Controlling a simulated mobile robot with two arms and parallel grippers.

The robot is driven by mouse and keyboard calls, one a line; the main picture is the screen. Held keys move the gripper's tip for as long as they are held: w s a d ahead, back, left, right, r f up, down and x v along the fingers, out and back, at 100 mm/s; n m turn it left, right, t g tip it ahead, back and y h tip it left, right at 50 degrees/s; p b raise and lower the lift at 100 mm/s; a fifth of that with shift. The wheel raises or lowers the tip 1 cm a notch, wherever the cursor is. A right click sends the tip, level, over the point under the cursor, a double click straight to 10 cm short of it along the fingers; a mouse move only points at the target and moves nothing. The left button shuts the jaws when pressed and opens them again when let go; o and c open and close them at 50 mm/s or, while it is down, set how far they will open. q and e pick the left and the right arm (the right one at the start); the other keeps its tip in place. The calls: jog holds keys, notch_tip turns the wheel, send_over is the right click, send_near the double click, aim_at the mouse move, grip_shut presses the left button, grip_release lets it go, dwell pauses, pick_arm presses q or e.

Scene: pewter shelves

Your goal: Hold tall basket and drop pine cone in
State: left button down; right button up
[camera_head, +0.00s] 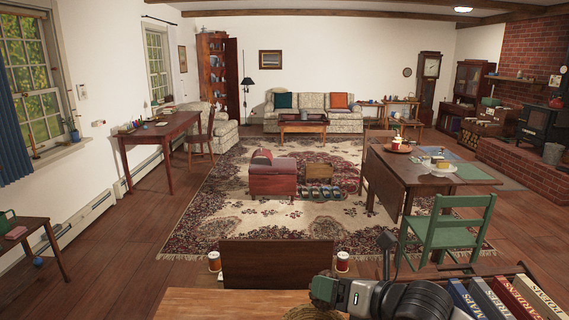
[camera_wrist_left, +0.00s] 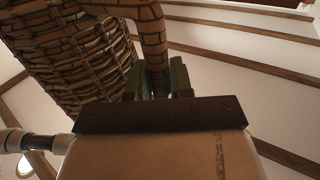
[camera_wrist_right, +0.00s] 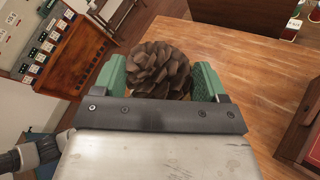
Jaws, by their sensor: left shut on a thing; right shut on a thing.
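A woven brown tall basket (camera_wrist_left: 75,55) fills the upper left of the left wrist view, with its thick curved handle (camera_wrist_left: 150,35). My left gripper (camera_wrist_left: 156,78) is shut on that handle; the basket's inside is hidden. In the right wrist view a brown scaly pine cone (camera_wrist_right: 158,70) sits between the green fingers of my right gripper (camera_wrist_right: 160,78), which is shut on it, above a wooden tabletop. In the head view my right gripper (camera_head: 324,290) is low in the middle, over the table's near edge. My left gripper is outside the head view.
A wooden tabletop (camera_head: 205,304) lies at the bottom of the head view, with a row of books (camera_head: 505,298) to the right. Two small cans (camera_head: 214,261) (camera_head: 342,261) flank a dark wooden panel (camera_head: 276,264). A green chair (camera_head: 445,230) stands beyond.

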jog(key=shift+f, duration=2.85)
jog(key=o, duration=0.9)
jog(key=shift+o, duration=0.2)
jog(key=shift+s, duration=0.1)
jog(key=v, duration=1.2)
